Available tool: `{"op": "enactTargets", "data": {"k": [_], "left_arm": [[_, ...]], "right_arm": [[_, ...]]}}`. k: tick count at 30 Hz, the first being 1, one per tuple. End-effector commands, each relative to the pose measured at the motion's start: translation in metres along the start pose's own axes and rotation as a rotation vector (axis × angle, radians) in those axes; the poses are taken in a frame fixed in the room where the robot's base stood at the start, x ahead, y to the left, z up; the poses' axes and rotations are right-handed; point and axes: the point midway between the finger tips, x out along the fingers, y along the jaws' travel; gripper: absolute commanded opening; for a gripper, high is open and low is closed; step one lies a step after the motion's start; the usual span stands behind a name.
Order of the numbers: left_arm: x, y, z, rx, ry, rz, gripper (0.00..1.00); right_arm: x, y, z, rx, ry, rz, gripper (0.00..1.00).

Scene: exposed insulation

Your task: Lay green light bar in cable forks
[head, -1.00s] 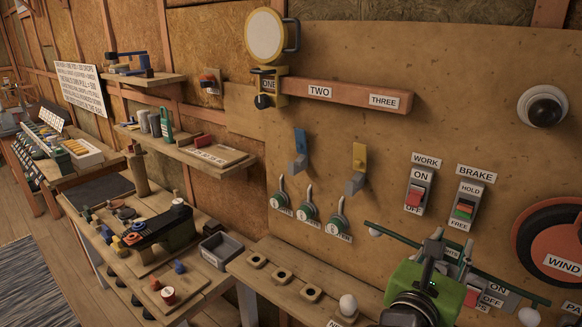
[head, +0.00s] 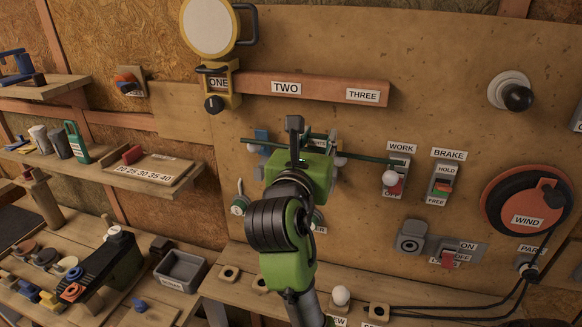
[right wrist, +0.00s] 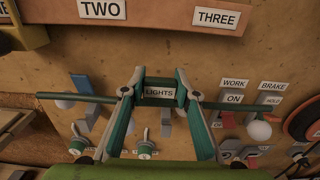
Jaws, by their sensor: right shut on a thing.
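My right gripper (head: 305,142) is shut on the green light bar (head: 362,158) near its middle and holds it roughly level before the wall panel. In the right wrist view the bar (right wrist: 230,106) spans both sides of the fingers (right wrist: 159,93), with a LIGHTS plate between them. A white bulb hangs near each end of the bar. The blue cable fork (head: 262,138) is behind the bar's left part; it also shows in the right wrist view (right wrist: 82,84). The yellow fork is mostly hidden behind my gripper. I cannot tell whether the bar touches either fork. My left gripper is out of view.
A red beam (head: 315,89) labelled TWO and THREE runs above the bar. WORK (head: 396,175) and BRAKE (head: 441,184) switches are to the right, close to the bar's right end. Green-handled levers sit below. A shelf (head: 235,287) with round holes runs along the bottom.

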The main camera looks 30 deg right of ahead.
Motion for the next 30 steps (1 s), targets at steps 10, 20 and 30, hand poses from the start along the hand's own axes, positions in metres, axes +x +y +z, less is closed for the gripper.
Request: {"op": "enactTargets", "data": {"k": [10, 20, 30], "left_arm": [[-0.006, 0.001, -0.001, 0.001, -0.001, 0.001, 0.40], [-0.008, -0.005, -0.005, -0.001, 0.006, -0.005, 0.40], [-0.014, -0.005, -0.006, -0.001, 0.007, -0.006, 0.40]], "right_arm": [[0.050, 0.049, -0.053, -0.005, 0.002, -0.001, 0.06], [0.065, 0.064, -0.081, -0.003, 0.002, 0.000, 0.06], [0.064, 0.063, -0.107, 0.001, -0.001, 0.001, 0.06]]}}
